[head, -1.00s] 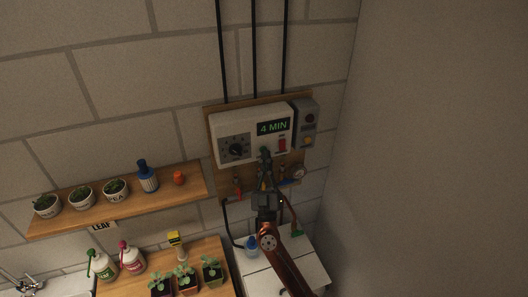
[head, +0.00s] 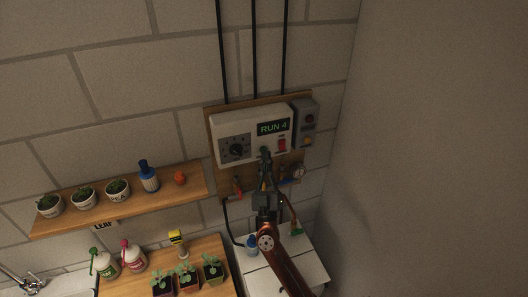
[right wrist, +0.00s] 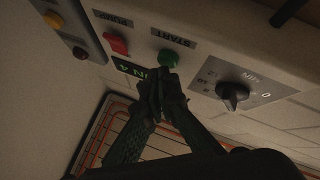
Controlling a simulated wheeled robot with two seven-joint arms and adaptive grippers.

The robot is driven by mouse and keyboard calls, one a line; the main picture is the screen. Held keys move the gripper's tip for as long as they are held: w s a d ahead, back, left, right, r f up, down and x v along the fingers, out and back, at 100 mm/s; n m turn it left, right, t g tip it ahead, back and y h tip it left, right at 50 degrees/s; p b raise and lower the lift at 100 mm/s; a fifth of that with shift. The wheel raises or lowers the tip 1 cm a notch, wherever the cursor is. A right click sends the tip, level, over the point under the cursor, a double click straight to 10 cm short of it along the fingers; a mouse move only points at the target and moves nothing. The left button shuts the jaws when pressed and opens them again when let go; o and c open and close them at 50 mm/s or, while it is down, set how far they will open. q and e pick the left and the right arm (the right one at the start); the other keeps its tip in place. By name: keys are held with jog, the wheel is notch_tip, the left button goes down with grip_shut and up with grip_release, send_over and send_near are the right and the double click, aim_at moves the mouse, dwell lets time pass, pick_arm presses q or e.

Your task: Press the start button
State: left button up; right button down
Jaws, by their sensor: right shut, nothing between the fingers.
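The white control box (head: 222,128) hangs on a wooden board on the wall. Its display (head: 273,128) reads "RUN 4" in green. In the right wrist view the green start button (right wrist: 168,58) sits under the label START, partly hidden by my fingertips. My right gripper (head: 265,153) is shut and empty, its tips at the button; it also shows in the right wrist view (right wrist: 163,80). The tips look to be touching the button or very close to it. My left gripper is not in view.
A red switch (right wrist: 117,43) marked PUMP and a black dial (right wrist: 232,92) flank the button. A grey box (head: 306,122) is mounted at the right. A wooden shelf (head: 120,207) with pots is at the left. A white cabinet (head: 285,270) stands below.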

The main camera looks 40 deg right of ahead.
jog(key=shift+s, duration=0.1)
jog(key=s+p, duration=0.1)
jog(key=s, duration=0.1)
jog(key=s+a+p, duration=0.1)
jog(key=s+p, duration=0.1)
jog(key=s, duration=0.1)
jog(key=shift+s+a, duration=0.3)
jog(key=shift+a, duration=0.1)
jog(key=shift+w, duration=0.1)
dwell(0.6)
